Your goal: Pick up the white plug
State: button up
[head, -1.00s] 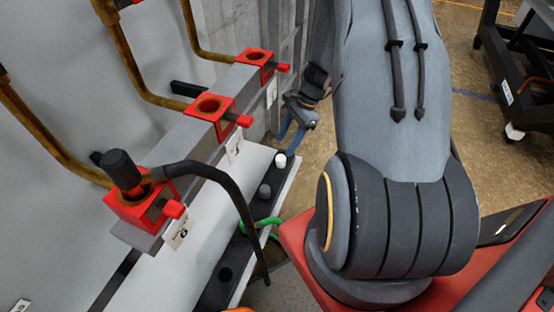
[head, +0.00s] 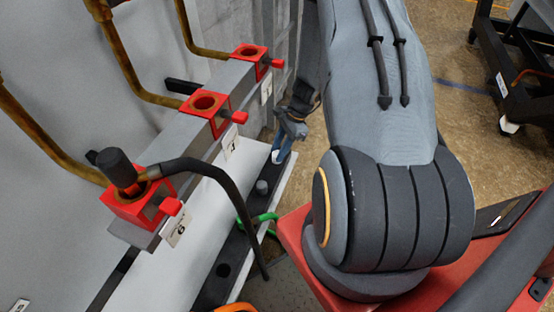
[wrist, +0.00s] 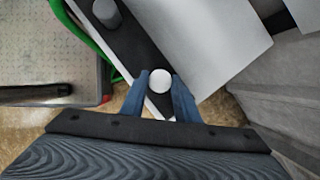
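The white plug (wrist: 160,81) stands at the far end of the black strip on the white shelf. In the wrist view it shows as a round white top between the two blue fingers of my gripper (wrist: 158,84). The fingers are apart, with a small gap visible on the left of the plug. In the head view my gripper (head: 282,151) is at the strip's far end, and the white plug (head: 276,157) is partly hidden behind a finger. I cannot tell whether either finger touches it.
Red holders (head: 207,104) line the grey rail on the left. A black plug (head: 117,168) sits in the nearest holder, with a black hose (head: 230,185) there.

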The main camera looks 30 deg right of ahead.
grip_shut()
jog(key=shift+r, duration=0.15)
jog(key=shift+r, duration=0.6)
jog(key=r, duration=0.5)
jog(key=shift+d+r, duration=0.35)
jog(key=s+d+b, duration=0.2)
jog(key=d, duration=1.5)
jog(key=shift+s+d+f, duration=0.1)
jog(key=shift+s, duration=0.1)
